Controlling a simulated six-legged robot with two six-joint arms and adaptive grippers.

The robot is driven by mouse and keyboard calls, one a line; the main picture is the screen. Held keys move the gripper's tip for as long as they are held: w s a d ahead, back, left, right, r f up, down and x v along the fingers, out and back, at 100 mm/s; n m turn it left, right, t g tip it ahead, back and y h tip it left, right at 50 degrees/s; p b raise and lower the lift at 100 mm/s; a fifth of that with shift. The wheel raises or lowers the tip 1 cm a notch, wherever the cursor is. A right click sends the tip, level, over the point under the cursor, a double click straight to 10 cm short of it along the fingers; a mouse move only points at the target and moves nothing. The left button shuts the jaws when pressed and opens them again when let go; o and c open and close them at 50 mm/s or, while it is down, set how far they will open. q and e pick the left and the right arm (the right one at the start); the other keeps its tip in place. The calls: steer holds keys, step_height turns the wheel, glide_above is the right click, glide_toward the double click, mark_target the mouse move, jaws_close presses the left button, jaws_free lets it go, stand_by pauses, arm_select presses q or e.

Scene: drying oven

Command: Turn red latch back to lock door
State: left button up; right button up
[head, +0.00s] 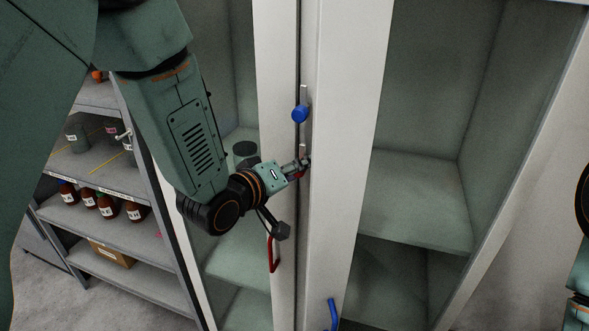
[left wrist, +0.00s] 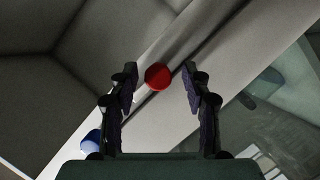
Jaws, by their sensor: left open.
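The red latch (left wrist: 157,76) shows as a round red knob in the left wrist view, between the two fingertips and apart from both. In the head view only a sliver of red shows by the fingers; the latch is mostly hidden there. My left gripper (head: 303,163) is open at the door seam, and its spread fingers frame the knob in the left wrist view (left wrist: 160,82). The cabinet door (head: 338,150) has a pale frame around a see-through panel. My right gripper is out of view.
A blue latch knob (head: 300,114) sits above the gripper on the seam. A red handle (head: 272,253) hangs below left, and a blue handle (head: 332,313) is lower right. A shelf rack (head: 130,197) with several bottles stands at left. Shelves show inside the cabinet.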

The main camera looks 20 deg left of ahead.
arm_select(q)
steer(key=shift+w+d+f, duration=0.15)
steer(key=shift+w+d, duration=0.05)
steer(key=shift+w, duration=0.05)
steer(key=shift+c, duration=0.4)
steer(key=shift+w+d, duration=0.2)
steer(key=shift+d, duration=0.05)
steer(key=c, duration=0.3)
steer(key=shift+s+a, duration=0.2)
steer(key=shift+a, duration=0.1)
steer(key=c, duration=0.5)
steer(key=shift+d, duration=0.1)
jaws_close()
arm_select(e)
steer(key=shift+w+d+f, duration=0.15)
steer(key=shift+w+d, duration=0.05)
